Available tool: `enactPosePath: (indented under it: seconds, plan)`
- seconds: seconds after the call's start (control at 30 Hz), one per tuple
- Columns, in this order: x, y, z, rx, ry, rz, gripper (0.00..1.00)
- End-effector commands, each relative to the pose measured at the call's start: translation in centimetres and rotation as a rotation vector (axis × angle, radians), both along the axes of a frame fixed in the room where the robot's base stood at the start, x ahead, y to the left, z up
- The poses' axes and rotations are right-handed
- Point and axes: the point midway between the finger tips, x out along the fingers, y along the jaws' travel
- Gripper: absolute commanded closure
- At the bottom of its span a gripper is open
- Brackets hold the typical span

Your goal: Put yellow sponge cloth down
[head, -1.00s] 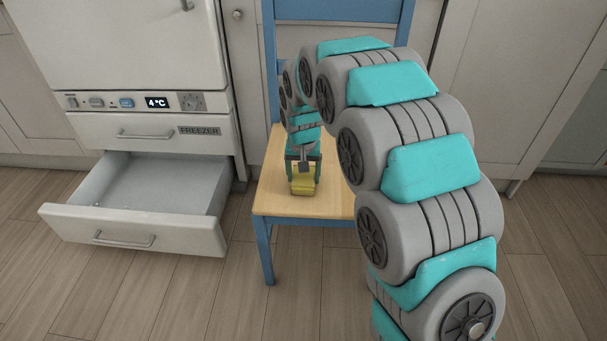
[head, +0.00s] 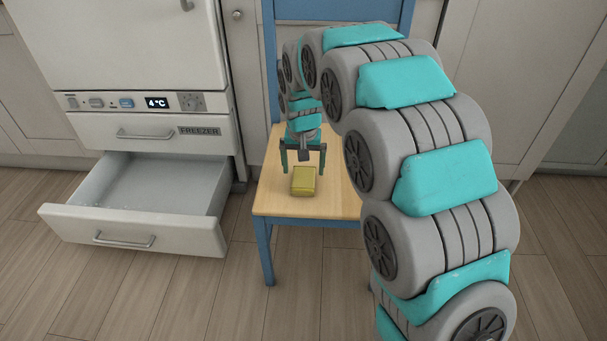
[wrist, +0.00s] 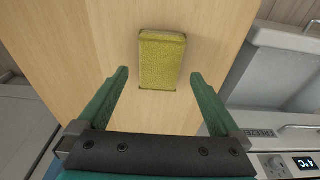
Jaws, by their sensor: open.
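The yellow sponge cloth (head: 304,181) is a small folded block lying on the wooden seat of the blue chair (head: 275,202). In the wrist view the yellow sponge cloth (wrist: 161,60) lies on the pale wood, just beyond the fingertips and between their lines. My gripper (head: 303,170) is open and empty, just behind and above the cloth in the head view. In the wrist view both green fingers of my gripper (wrist: 160,74) are spread wide, apart from the cloth.
A fridge-freezer (head: 150,60) stands at the left, with its lower freezer drawer (head: 135,230) pulled open and looking empty beside the chair. Cabinets (head: 510,80) stand behind. The chair seat around the cloth is clear.

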Motion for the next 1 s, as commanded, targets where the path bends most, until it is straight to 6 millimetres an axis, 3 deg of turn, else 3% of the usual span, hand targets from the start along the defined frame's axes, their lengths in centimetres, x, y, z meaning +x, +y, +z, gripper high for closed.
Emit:
enactPosePath:
  seconds: [0.2, 0.4, 0.8, 0.93, 1.0]
  plan:
    - [-0.5, 0.0, 4.6, 0.002, -0.006, 0.000, 0.00]
    - [-1.0, 0.0, 7.2, 0.001, -0.003, 0.000, 0.00]
    - [-1.7, -0.4, 8.2, -0.002, 0.005, -0.001, 0.00]
    - [-3.9, -2.7, 8.8, -0.008, 0.022, -0.006, 0.00]
    - [-6.2, -4.6, 9.2, -0.015, 0.044, -0.010, 0.00]
